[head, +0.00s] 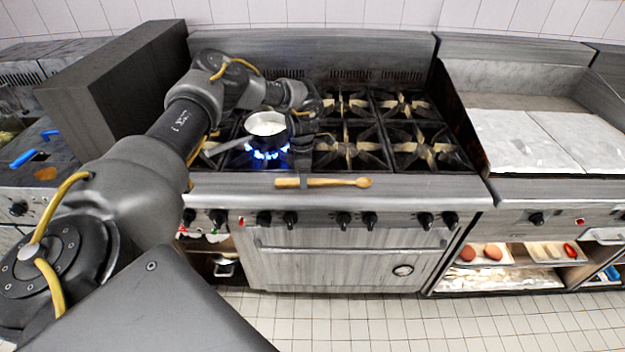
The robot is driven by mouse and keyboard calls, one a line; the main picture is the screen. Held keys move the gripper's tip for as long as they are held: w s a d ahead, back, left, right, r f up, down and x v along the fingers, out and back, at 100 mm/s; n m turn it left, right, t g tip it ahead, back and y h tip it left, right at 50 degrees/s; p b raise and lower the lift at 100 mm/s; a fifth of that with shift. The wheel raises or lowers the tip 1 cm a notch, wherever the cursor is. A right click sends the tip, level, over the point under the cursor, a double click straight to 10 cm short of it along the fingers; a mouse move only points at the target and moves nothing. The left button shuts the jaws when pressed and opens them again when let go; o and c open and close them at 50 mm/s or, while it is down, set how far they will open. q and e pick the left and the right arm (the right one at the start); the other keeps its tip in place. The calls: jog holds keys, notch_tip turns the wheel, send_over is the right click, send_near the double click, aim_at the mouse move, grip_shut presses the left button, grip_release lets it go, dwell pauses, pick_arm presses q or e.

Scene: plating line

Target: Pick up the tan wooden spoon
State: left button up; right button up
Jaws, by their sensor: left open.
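The tan wooden spoon (335,182) lies level along the front ledge of the stove, its bowl end to the right and its handle to the left. My left gripper (303,180) is above the handle, pointing down. Its fingers reach down to the handle and are open; whether they touch it I cannot tell. My left arm comes in from the left and arches over the stove. My right gripper does not show.
A small pot (266,128) with white contents stands on a lit burner with blue flames, just left of my gripper. Black burner grates (425,145) fill the stove top. Control knobs (343,219) line the front below the ledge. A flat griddle (535,140) is at the right.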

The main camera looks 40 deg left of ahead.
pick_arm(q)
jog(key=shift+f, duration=0.55)
jog(key=shift+s, duration=0.1)
grip_shut()
jog(key=shift+r, duration=0.1)
